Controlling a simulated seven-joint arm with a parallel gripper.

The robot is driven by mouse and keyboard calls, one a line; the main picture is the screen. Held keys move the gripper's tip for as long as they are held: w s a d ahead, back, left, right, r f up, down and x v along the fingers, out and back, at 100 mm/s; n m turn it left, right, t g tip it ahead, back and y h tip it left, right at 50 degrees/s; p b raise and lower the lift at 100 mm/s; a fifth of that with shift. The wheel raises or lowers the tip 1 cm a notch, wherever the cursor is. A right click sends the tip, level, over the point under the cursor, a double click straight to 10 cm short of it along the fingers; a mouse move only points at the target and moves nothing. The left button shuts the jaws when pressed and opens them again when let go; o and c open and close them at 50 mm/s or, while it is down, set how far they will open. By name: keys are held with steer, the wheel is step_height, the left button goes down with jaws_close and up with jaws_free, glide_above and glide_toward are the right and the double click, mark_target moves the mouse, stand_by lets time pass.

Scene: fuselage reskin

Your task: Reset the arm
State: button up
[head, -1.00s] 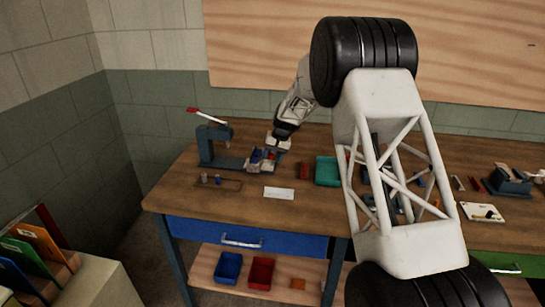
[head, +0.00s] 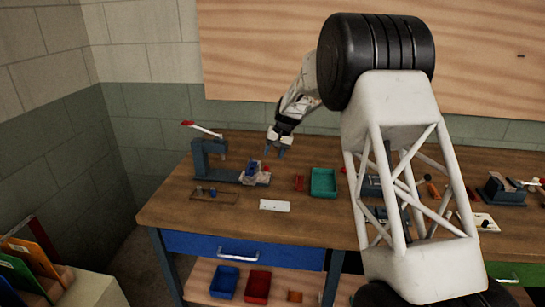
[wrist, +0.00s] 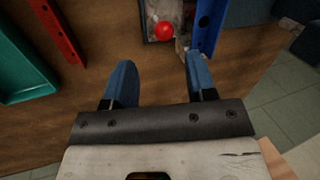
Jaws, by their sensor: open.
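My gripper (head: 278,152) is above the back left part of the workbench, just behind and to the right of a small fixture (head: 256,174) at the press base. In the wrist view its two blue fingers (wrist: 158,78) are apart with nothing between them. A red ball or knob (wrist: 164,30) on the fixture shows beyond the fingertips, clear of them. My white arm reaches across the right half of the head view and hides part of the bench.
A press (head: 208,158) with a red-tipped lever stands at the left. A vise-like tool (head: 502,190) is at the far right. The bench front left is mostly clear.

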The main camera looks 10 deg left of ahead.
stand_by(0.3)
steer(key=s+d+r+t+h, duration=0.1)
steer(key=s+d+r, duration=0.55)
steer(key=s, duration=0.25)
steer(key=s+d+r+m, duration=0.1)
steer(key=s+d+r, duration=0.55)
steer(key=s, duration=0.25)
steer(key=s+d+r+t+h, duration=0.1)
steer(key=s+d+r, duration=0.4)
steer(key=s+d, duration=0.3)
steer(key=s+d+f, duration=0.1)
steer(key=s+d, duration=0.3)
steer(key=s, duration=0.8)
steer(key=s+d+f+h, duration=0.1)
steer(key=s+d, duration=0.3)
steer(key=s, duration=0.9)
steer(key=s+d+f+m+t, duration=0.1)
steer(key=s+d, duration=0.3)
steer(key=s, duration=0.9)
steer(key=shift+f+h, duration=0.4)
steer(key=shift+f, duration=0.1)
